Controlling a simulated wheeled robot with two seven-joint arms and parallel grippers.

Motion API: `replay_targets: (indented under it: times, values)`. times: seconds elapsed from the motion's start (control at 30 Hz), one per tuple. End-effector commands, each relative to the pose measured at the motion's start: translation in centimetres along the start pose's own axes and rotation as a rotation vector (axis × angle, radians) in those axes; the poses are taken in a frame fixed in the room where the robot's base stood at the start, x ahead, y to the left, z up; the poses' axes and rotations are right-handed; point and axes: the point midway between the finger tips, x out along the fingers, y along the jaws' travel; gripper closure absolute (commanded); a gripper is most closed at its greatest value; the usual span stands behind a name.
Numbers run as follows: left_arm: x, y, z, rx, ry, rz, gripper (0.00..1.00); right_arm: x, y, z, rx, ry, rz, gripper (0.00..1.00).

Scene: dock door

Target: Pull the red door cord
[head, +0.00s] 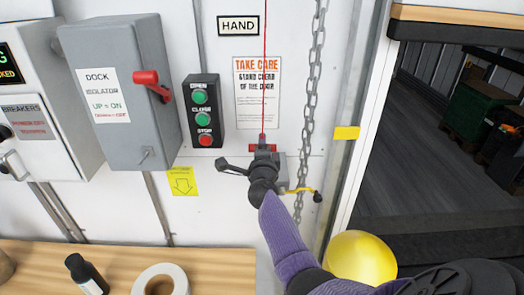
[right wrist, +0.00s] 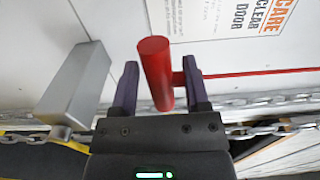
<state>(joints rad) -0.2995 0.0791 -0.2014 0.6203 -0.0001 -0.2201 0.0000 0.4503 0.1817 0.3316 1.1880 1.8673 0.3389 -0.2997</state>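The red door cord (head: 265,70) hangs straight down the white wall, between the HAND sign and the chain, to a red bar handle (head: 263,147). My right gripper (head: 263,150) is up at this handle. In the right wrist view, the red handle (right wrist: 156,75) lies between the two purple fingers of my right gripper (right wrist: 160,83). The fingers are apart, with a gap visible on each side of the handle. The cord (right wrist: 255,72) runs off to the right there, past the right finger. My left gripper is not in view.
A metal chain (head: 313,70) hangs close to the right of the cord. A push-button box (head: 203,112) and a grey isolator box (head: 115,95) are on the wall to the left. A yellow dome (head: 360,258) and the dark doorway are at right. A wooden bench (head: 220,262) is below.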

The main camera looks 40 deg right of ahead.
Motion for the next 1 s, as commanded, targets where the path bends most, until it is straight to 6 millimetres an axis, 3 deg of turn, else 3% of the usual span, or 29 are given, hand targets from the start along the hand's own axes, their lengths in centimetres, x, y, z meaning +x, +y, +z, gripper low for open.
replay_targets:
  times: [0.03, 0.27, 0.57, 1.0]
  values:
    - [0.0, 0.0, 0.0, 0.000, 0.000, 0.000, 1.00, 0.0, 0.0, 0.0, 0.000, 0.000, 0.000, 0.53]
    - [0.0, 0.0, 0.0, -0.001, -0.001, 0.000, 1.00, 0.0, 0.0, 0.0, 0.000, 0.000, 0.000, 1.00]
    - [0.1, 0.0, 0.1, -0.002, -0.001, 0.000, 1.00, 0.0, 0.1, 0.0, 0.000, 0.000, 0.001, 1.00]
    - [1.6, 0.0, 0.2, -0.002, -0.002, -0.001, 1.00, 0.0, 1.9, 0.0, 0.001, 0.000, 0.002, 1.00]
